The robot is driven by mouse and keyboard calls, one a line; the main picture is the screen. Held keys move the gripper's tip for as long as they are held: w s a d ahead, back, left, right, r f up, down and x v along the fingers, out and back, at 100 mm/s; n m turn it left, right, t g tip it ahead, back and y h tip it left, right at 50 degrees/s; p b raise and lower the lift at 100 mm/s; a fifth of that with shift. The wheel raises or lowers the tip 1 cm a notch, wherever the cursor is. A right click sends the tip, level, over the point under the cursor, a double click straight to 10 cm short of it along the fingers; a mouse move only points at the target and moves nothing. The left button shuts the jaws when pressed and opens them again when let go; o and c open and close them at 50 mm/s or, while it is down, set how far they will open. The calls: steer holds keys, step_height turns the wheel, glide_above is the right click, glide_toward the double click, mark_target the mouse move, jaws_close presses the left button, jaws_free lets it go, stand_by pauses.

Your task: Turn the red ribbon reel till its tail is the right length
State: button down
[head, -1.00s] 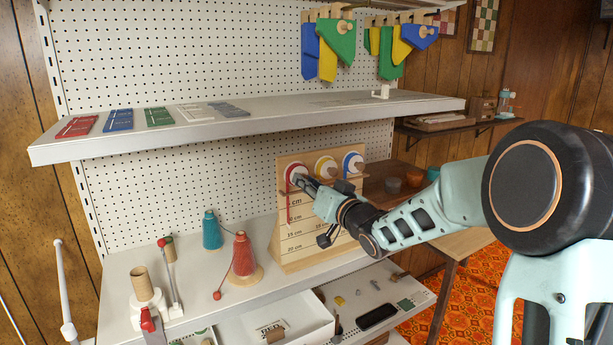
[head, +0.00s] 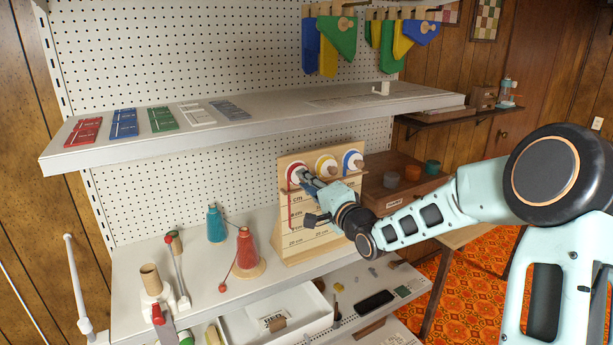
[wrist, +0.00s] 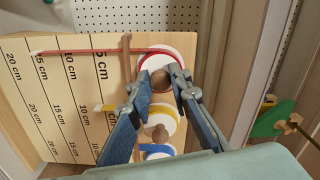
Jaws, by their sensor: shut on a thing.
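The red ribbon reel (head: 295,170) is the left one of three on an upright wooden board (head: 310,245). It also shows in the wrist view (wrist: 146,62), white with a red rim. My gripper (wrist: 175,78) is shut on its brown knob, with one finger on each side. The red tail (wrist: 85,50) runs straight from the reel, past a wooden bar (wrist: 127,55), along the printed scale. Its pale end (wrist: 36,53) lies close to the 15 cm label. In the head view my gripper (head: 304,174) partly hides the reel, and the tail hangs down the board.
The yellow reel (wrist: 160,120) and blue reel (wrist: 158,151) sit beside the red one, close to my fingers. A red thread cone (head: 247,250) and a teal cone (head: 216,225) stand left of the board. A shelf (head: 260,123) runs above.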

steer(key=m+b, duration=0.1)
steer(key=m, duration=1.1)
steer(key=m+b, duration=0.2)
steer(key=m, duration=1.1)
steer(key=shift+w+d+r+b, duration=0.1)
steer(key=shift+d+r+b, duration=0.05)
steer(key=shift+b, duration=0.15)
steer(key=c, duration=1.8)
jaws_free()
